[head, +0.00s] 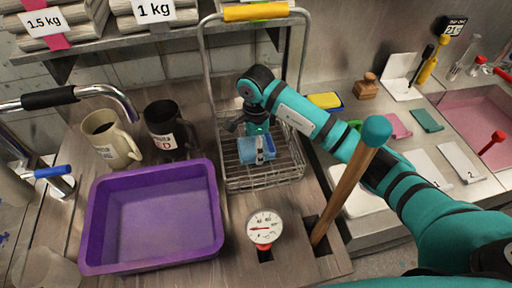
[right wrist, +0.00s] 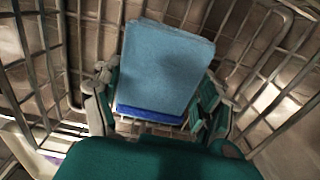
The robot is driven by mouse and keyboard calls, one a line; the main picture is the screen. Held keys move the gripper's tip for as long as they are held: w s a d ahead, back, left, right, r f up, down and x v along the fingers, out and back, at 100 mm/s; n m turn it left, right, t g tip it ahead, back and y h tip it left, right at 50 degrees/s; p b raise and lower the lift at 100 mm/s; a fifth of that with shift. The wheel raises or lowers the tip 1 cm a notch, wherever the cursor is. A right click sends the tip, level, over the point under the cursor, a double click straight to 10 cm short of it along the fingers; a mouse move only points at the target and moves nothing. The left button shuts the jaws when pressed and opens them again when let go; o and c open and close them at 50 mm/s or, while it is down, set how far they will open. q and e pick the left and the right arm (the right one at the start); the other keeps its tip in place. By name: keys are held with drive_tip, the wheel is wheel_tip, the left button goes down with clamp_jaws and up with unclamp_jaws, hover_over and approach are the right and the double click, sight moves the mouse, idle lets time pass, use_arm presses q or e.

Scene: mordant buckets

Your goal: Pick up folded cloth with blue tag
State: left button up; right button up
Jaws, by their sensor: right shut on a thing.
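The folded light-blue cloth (head: 250,148) is inside a wire basket (head: 277,176) in the head view. In the right wrist view the folded cloth (right wrist: 165,65) fills the middle, with a darker blue strip (right wrist: 150,115) along its near edge. My right gripper (head: 258,140) reaches down into the basket and is shut on the cloth, with a finger on each side of it in the right wrist view (right wrist: 155,100). Whether the cloth touches the basket floor is unclear. My left gripper is not in view.
The wire basket's sides and tall handle (head: 205,60) surround my right gripper. A purple tub (head: 152,262), a beige mug (head: 108,140) and a black mug (head: 168,130) stand to the left. A dial gauge (head: 265,228) and a teal-topped wooden stick (head: 345,190) stand in front.

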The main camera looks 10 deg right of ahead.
drive_tip(key=shift+s+d+r+b, duration=0.15)
drive_tip(key=shift+r+b, duration=0.2)
drive_tip(key=shift+b, duration=0.3)
wheel_tip(320, 180, up, 6)
drive_tip(key=shift+b, duration=1.05)
drive_tip(key=s+d+b, duration=0.2)
drive_tip(key=s+d, duration=0.2)
drive_tip(key=s, duration=0.4)
drive_tip(key=s+d+b, duration=0.2)
drive_tip(key=s+d, duration=0.3)
drive_tip(key=s, duration=0.4)
drive_tip(key=shift+d+r+b, duration=0.2)
drive_tip(key=shift+d+b, duration=0.1)
drive_tip(key=shift+b, duration=0.1)
